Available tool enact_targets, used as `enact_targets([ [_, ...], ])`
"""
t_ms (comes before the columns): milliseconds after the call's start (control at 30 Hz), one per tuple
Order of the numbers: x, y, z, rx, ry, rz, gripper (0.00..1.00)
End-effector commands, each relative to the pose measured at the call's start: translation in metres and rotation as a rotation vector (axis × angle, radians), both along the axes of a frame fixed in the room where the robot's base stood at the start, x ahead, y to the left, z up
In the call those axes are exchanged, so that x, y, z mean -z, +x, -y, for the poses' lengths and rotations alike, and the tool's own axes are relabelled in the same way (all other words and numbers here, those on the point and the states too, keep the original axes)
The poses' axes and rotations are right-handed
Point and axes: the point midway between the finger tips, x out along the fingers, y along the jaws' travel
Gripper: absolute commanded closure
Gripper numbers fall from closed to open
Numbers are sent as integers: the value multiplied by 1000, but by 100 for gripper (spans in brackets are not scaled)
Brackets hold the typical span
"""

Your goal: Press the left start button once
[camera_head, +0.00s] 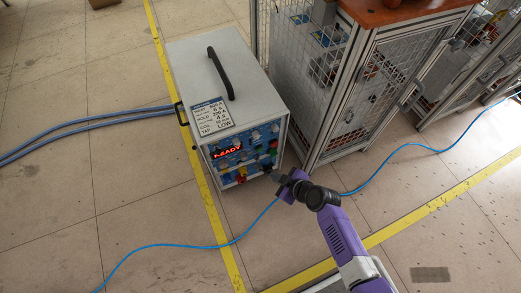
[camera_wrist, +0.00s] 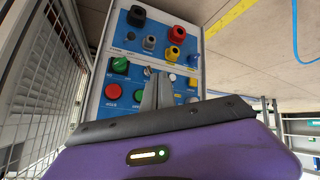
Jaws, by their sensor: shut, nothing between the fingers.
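The induction heater (camera_head: 215,75) is a grey box with a handle on top. Its blue control panel (camera_wrist: 125,43) fills the middle of the wrist view. A large green button (camera_wrist: 120,64) is left of my fingers there, with a red button (camera_wrist: 113,91) and a smaller green one (camera_wrist: 138,95) below it. Labels are too small to read, so I cannot tell which is the left start button. My gripper (camera_wrist: 157,76) is shut and empty, its fingertips in front of the panel. It also shows in the head view (camera_head: 274,173). My fingers hide part of the panel; contact is unclear.
A red display (camera_head: 226,151) on the panel reads READY. Coloured connectors, such as a red one (camera_wrist: 177,34), sit on the panel. A wire-mesh cage (camera_head: 340,110) stands close on the right. A blue cable (camera_head: 170,246) crosses the floor.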

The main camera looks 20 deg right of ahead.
Motion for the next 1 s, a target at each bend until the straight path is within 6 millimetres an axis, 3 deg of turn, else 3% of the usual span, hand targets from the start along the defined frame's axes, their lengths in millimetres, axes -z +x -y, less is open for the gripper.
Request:
enact_targets([
  [600,2,72,0,0,1,1,100],
  [1000,0,84,0,0,0,0,100],
])
